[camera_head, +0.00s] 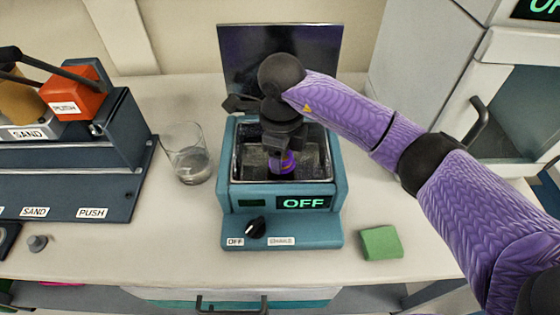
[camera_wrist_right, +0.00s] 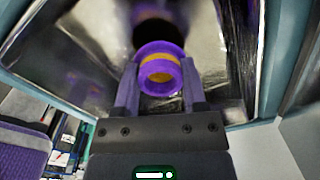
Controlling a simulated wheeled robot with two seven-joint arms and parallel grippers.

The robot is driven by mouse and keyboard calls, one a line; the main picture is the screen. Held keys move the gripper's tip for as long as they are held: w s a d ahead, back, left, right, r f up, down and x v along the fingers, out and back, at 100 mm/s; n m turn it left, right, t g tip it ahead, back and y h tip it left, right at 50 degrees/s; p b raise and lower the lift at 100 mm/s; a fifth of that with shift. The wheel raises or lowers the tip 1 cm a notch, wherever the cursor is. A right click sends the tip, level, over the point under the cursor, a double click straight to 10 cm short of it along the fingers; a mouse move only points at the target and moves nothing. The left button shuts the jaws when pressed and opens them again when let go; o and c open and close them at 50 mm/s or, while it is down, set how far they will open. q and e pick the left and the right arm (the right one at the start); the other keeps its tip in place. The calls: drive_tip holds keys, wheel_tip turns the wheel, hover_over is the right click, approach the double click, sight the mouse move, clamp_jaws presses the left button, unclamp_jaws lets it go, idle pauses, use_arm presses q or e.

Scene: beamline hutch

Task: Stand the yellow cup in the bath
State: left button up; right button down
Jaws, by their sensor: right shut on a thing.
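The bath (camera_head: 285,230) is a teal box with an open metal basin, standing in the middle of the bench; its display reads OFF. My right gripper (camera_head: 282,150) points down into the basin from above. It is shut on a small cup (camera_head: 284,167) with a purple rim and a yellow band. In the right wrist view the cup (camera_wrist_right: 160,72) sits between the two fingers (camera_wrist_right: 160,85), with the basin's shiny metal walls around it. Whether the cup's base touches the basin floor cannot be told. My left gripper is not in view.
A raised dark lid (camera_head: 240,50) stands behind the bath. A glass beaker (camera_head: 189,160) is close on its left, and a green sponge (camera_head: 381,243) lies at front right. A dark-blue sanding and push station (camera_head: 75,180) fills the left. The bench between sponge and bath is clear.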

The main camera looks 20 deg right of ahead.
wheel_tip(320, 180, down, 2)
drive_tip(key=shift+f, duration=0.1)
drive_tip(key=c, duration=0.6)
unclamp_jaws()
drive_tip(key=shift+f, duration=0.1)
drive_tip(key=o, duration=0.5)
drive_tip(key=shift+c, duration=0.2)
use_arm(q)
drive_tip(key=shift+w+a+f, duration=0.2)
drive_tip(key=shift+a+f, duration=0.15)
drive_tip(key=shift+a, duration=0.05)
use_arm(e)
drive_tip(key=shift+r, duration=0.25)
use_arm(q)
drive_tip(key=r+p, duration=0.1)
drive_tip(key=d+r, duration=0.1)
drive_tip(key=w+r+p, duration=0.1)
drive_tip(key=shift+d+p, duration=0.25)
drive_tip(key=shift+p, duration=0.05)
use_arm(e)
wheel_tip(320, 180, up, 12)
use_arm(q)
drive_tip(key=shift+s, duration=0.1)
